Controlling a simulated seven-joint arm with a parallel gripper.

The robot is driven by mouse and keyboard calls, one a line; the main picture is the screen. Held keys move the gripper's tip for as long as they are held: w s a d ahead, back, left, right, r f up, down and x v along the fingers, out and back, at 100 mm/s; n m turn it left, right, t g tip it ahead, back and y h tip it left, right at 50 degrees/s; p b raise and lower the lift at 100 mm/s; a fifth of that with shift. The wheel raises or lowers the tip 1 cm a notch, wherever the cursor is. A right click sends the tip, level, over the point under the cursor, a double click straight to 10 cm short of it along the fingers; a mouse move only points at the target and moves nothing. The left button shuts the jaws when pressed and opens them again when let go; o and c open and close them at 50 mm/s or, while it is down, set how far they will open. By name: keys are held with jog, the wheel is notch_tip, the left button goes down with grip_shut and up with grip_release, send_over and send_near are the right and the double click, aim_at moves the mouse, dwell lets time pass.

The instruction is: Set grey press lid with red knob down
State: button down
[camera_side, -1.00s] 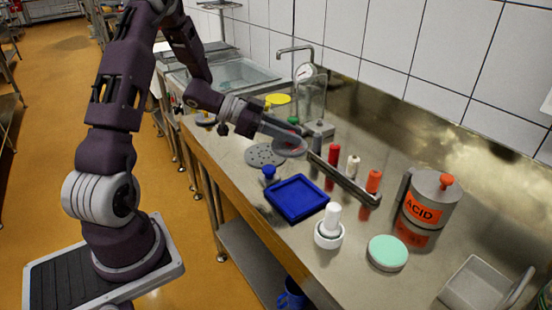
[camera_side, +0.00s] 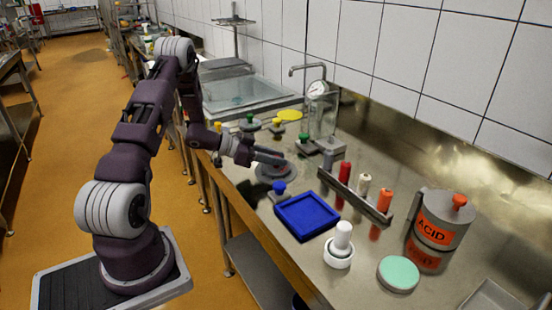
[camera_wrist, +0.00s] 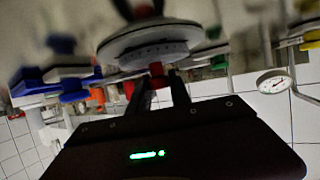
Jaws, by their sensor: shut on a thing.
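The grey press lid (camera_side: 274,172) is held low at the middle of the steel counter, below my gripper (camera_side: 281,158). Its red knob (camera_wrist: 156,70) shows between the fingers in the wrist view, where the lid (camera_wrist: 150,45) fills the upper middle, upside down and blurred. My gripper (camera_wrist: 164,90) is shut on the knob. The lid looks roughly level. It covers the place of the perforated grey disc, which is mostly hidden. I cannot tell whether the lid touches what is below it.
A blue tray (camera_side: 307,217) and blue-knobbed piece (camera_side: 279,188) stand in front. A rack with red, white and orange pegs (camera_side: 355,195) is to the right, beyond it the ACID can (camera_side: 445,218). Green- and yellow-knobbed lids (camera_side: 277,125) and a clear gauge cylinder (camera_side: 322,115) stand behind.

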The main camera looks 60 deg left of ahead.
jog(key=c, duration=1.2)
grip_release()
jog(key=shift+f, duration=0.1)
